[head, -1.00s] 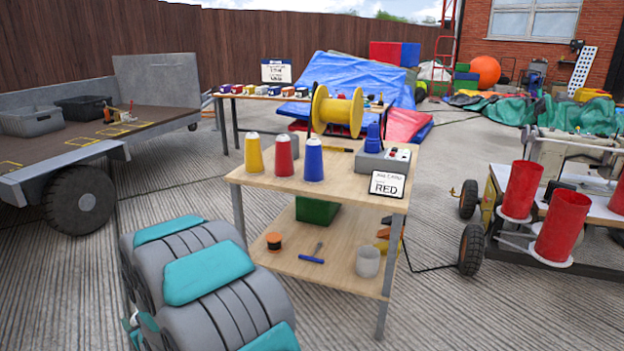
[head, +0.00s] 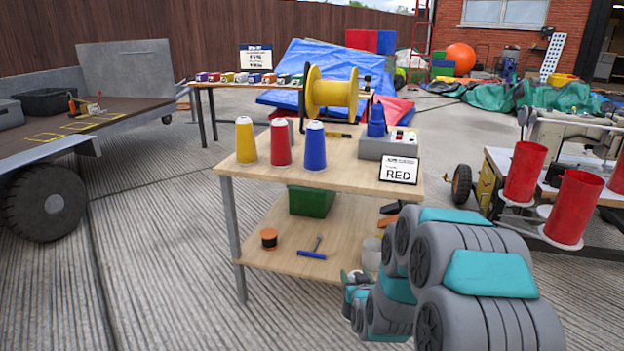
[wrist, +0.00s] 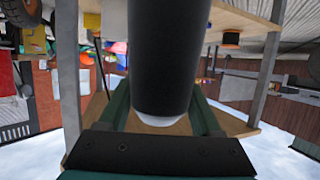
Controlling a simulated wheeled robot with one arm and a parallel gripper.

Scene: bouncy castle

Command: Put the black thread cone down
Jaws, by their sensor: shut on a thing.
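The black thread cone (wrist: 165,60) fills the middle of the wrist view, with a pale tip at its lower end. My gripper (wrist: 162,108) is shut on it, with a green finger on either side. In the head view my arm is at the lower right, in front of the table, and its end is low near the lower shelf. The cone cannot be made out clearly there. Yellow (head: 246,140), red (head: 281,143) and blue (head: 314,146) thread cones stand upright in a row on the wooden table top (head: 345,172).
The table top also holds a yellow spool (head: 331,92), a grey box (head: 388,145) and a card reading RED (head: 399,170). The lower shelf (head: 285,235) holds a green bin (head: 311,202), an orange reel (head: 269,238) and a blue-handled tool (head: 312,253). Bare wood shows before the cones.

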